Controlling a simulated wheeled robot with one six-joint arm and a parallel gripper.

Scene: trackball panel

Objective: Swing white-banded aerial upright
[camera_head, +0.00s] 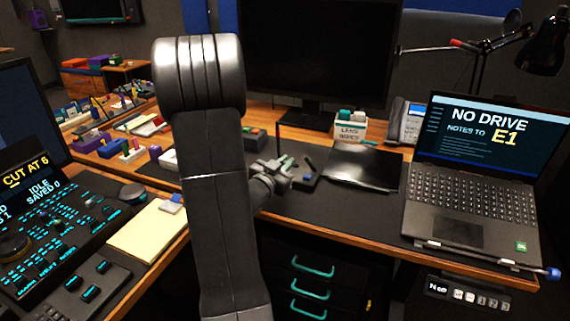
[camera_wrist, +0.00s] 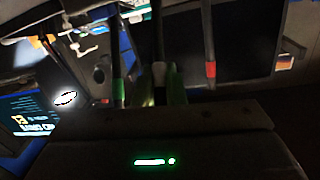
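In the wrist view a dark box (camera_wrist: 190,140) with a green light fills the lower part. Dark rods rise along its far edge. The white-banded aerial (camera_wrist: 159,76) is the middle rod, between a green-marked rod (camera_wrist: 118,92) and a red-banded rod (camera_wrist: 210,69). Its tilt towards or away from the camera cannot be told. A green piece shows just right of the white band; I cannot tell what it is. In the head view my gripper (camera_head: 286,171) is low over the black desk mat, beyond my arm. Its finger gap and any contact with the aerial are unclear.
A laptop (camera_head: 461,205) stands at the right and a large monitor (camera_head: 318,55) behind. A glossy black sheet (camera_head: 363,166) lies right of my gripper. A yellow pad (camera_head: 146,231) and a control panel (camera_head: 55,220) are at the left. The mat's front strip is clear.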

